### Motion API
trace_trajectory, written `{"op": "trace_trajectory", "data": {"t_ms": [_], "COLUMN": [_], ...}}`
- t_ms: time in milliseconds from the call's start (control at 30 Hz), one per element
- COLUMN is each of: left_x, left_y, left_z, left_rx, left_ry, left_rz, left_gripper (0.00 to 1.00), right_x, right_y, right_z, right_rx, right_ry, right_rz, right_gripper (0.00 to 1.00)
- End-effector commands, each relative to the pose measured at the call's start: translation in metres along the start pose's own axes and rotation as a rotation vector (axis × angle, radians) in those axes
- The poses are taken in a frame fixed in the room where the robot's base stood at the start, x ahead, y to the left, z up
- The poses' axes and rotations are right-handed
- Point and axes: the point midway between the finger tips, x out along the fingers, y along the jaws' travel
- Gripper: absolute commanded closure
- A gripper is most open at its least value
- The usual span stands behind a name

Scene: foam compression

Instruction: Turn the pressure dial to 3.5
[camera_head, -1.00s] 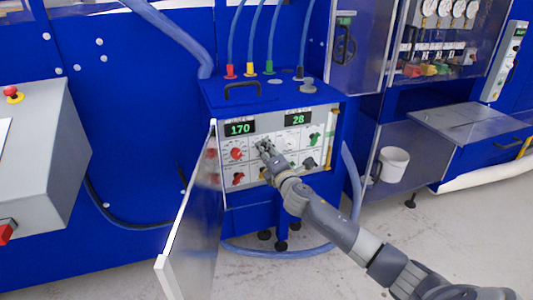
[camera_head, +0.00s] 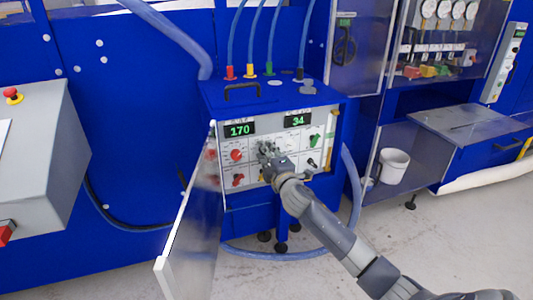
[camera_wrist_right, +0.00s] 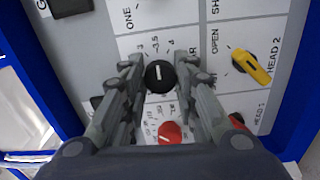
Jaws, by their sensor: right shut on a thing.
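The pressure dial (camera_wrist_right: 160,76) is a round black knob with a white pointer line, on a white panel with printed numbers around it, in the right wrist view. The pointer is tilted slightly left of straight up, near the 3.5 mark. My right gripper (camera_wrist_right: 159,78) has its fingers on both sides of the dial and is shut on it. In the head view my right gripper (camera_head: 267,150) is at the front panel (camera_head: 309,177) of the blue control box and hides the dial. The right display (camera_head: 298,121) reads 34, and the left display (camera_head: 240,130) reads 170. My left gripper is not in view.
A red knob (camera_wrist_right: 170,132) sits beside the dial, and a yellow handle (camera_wrist_right: 250,67) is at the right in the wrist view. An open door (camera_head: 192,225) stands at the box's left side. A white bucket (camera_head: 394,165) is farther right.

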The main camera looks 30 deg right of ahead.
Motion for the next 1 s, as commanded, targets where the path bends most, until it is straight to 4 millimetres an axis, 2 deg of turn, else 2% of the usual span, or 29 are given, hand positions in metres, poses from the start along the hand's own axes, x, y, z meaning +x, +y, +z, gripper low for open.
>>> {"op": "trace_trajectory", "data": {"t_ms": [233,267,300,333,767,867,1000], "left_x": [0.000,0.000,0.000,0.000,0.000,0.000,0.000], "left_y": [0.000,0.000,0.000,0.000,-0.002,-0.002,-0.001], "left_z": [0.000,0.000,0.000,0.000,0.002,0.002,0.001], "left_rx": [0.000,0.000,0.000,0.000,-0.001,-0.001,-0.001], "left_ry": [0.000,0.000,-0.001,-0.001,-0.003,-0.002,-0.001], "left_rz": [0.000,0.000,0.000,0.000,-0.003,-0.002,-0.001], "left_gripper": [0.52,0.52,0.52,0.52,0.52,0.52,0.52], "right_x": [0.000,0.000,0.000,0.000,-0.005,-0.016,-0.041], "right_y": [-0.001,-0.001,-0.001,0.000,-0.001,-0.001,-0.002], "right_z": [0.001,0.001,0.001,0.001,0.000,0.000,0.000], "right_rx": [-0.001,-0.001,-0.001,-0.001,-0.002,-0.003,-0.003], "right_ry": [-0.002,-0.002,-0.001,-0.001,0.000,0.002,0.002], "right_rz": [-0.001,-0.001,-0.001,-0.001,-0.001,-0.001,-0.003], "right_gripper": [0.96,0.66,0.57,0.52,0.52,0.52,0.52]}}
